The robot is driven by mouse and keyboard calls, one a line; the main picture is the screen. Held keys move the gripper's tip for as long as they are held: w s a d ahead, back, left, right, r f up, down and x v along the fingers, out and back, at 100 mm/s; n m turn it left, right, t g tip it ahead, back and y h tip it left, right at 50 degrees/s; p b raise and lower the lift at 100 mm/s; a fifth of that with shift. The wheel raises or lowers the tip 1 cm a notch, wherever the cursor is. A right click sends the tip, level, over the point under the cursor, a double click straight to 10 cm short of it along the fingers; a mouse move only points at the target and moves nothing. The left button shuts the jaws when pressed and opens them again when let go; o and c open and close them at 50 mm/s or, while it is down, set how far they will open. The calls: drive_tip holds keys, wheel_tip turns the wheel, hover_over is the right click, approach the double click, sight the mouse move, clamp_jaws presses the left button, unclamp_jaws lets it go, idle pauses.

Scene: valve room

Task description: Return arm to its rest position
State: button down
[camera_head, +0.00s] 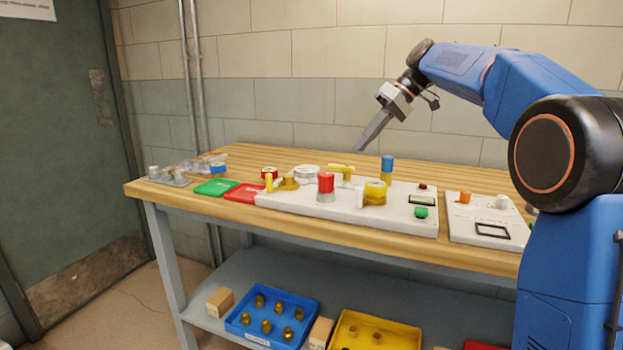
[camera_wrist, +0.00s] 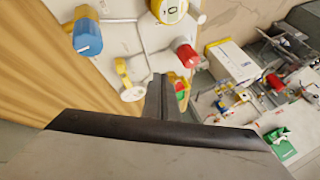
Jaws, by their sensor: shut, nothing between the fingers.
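My gripper (camera_head: 366,139) is at the end of my raised blue arm, above the back part of the wooden workbench (camera_head: 290,157). Its fingers point down and to the left and are shut with nothing between them. In the wrist view my gripper (camera_wrist: 160,95) shows its two fingers together, in front of a white panel (camera_wrist: 112,45). The white panel on the bench (camera_head: 300,203) carries a red cylinder (camera_head: 325,183), a yellow round part (camera_head: 375,192) and a blue-topped part (camera_head: 387,163). The gripper appears clear of all of these.
Green (camera_head: 214,187) and red (camera_head: 246,193) trays lie at the bench's left. A second white panel (camera_head: 475,231) lies at the right. Blue (camera_head: 262,335) and yellow (camera_head: 350,343) bins with brass parts sit on the lower shelf. A block wall stands behind the bench.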

drive_tip(key=s+d+f+m+t+h, duration=0.1)
drive_tip(key=s+d+f+m, duration=0.2)
drive_tip(key=s, duration=0.5)
drive_tip(key=s+d+f+m+t+h, duration=0.15)
drive_tip(key=s+f, duration=0.25)
drive_tip(key=s, duration=0.4)
drive_tip(key=s+d+f+m+h, duration=0.2)
drive_tip(key=s+d+f, duration=0.15)
drive_tip(key=s, duration=0.45)
drive_tip(key=s+d+f+m+t+h, duration=0.1)
drive_tip(key=s+d+f, duration=0.2)
drive_tip(key=s+f, duration=0.6)
drive_tip(key=s+d+f+m+t+h, duration=0.1)
drive_tip(key=s+d+f, duration=0.3)
drive_tip(key=s+f, duration=0.5)
drive_tip(key=shift+s+f+m+h, duration=0.15)
drive_tip(key=shift+f+m+h, duration=0.1)
drive_tip(key=shift+m+h, duration=0.2)
drive_tip(key=shift+t, duration=0.25)
